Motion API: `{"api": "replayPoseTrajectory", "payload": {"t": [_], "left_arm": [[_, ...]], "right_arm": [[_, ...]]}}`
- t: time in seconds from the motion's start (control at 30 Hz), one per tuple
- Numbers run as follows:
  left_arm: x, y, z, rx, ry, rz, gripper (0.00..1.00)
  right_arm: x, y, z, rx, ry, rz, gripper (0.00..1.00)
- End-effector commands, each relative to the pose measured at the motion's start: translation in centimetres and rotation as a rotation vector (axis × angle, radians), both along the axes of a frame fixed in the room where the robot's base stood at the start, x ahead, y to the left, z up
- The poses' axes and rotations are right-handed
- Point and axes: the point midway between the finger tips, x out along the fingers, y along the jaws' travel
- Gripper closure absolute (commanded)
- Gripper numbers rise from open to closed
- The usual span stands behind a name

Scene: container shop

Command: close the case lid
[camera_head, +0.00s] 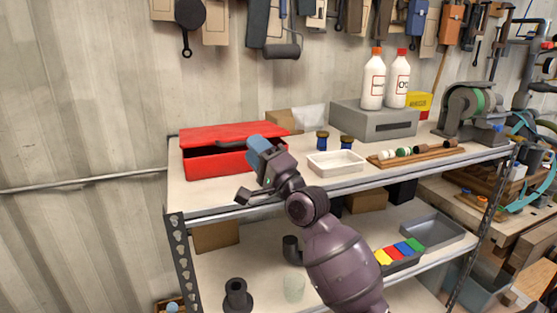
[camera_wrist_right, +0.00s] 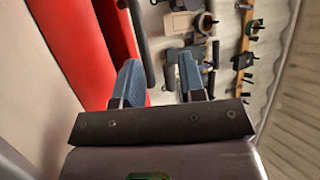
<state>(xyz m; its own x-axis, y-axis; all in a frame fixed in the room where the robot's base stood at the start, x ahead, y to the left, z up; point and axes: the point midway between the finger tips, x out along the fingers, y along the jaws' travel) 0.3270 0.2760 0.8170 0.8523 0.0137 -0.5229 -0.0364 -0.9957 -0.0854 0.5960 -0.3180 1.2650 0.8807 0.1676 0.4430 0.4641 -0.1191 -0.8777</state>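The red case (camera_head: 213,165) stands at the left end of the upper shelf. Its red lid (camera_head: 215,133) is tilted partly open, with a dark gap between lid and base. A dark handle (camera_head: 232,143) shows at the lid's front edge. My right gripper (camera_head: 258,147) is at the case's front right corner, its blue fingers near the lid edge. In the right wrist view the fingers (camera_wrist_right: 160,82) are spread apart. The red case (camera_wrist_right: 75,45) and the dark handle (camera_wrist_right: 138,40) lie beyond and left of them; contact cannot be told. My left gripper is out of view.
Right of the case are two small dark blue-topped jars (camera_head: 322,141), a white tray (camera_head: 337,163) and a wooden rack (camera_head: 415,155). A grey box (camera_head: 375,123) bearing two white bottles stands behind. Tools hang on the wall above. The shelf's front strip is mostly bare.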

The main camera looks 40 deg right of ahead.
Motion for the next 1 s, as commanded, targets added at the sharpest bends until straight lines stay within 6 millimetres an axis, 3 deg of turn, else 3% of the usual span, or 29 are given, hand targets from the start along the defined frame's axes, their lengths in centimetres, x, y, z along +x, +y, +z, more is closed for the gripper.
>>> {"api": "replayPoseTrajectory", "payload": {"t": [0.2, 0.4, 0.83, 0.87, 1.0], "left_arm": [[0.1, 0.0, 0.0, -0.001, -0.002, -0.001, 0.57], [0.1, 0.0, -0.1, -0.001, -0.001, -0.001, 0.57], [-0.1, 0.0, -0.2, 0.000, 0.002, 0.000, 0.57], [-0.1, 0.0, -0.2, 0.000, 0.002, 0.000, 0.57], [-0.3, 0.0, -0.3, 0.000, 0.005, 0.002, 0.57]], "right_arm": [[-4.3, -0.8, -0.1, 0.001, 0.001, 0.000, 0.63], [-6.9, -1.3, -0.1, 0.000, 0.002, 0.000, 0.63], [-7.9, -1.5, 0.0, 0.000, 0.000, 0.000, 0.63], [-7.9, -1.5, 0.0, 0.000, 0.000, 0.000, 0.65], [-7.7, -1.2, 1.0, 0.000, -0.020, 0.007, 0.86]]}}
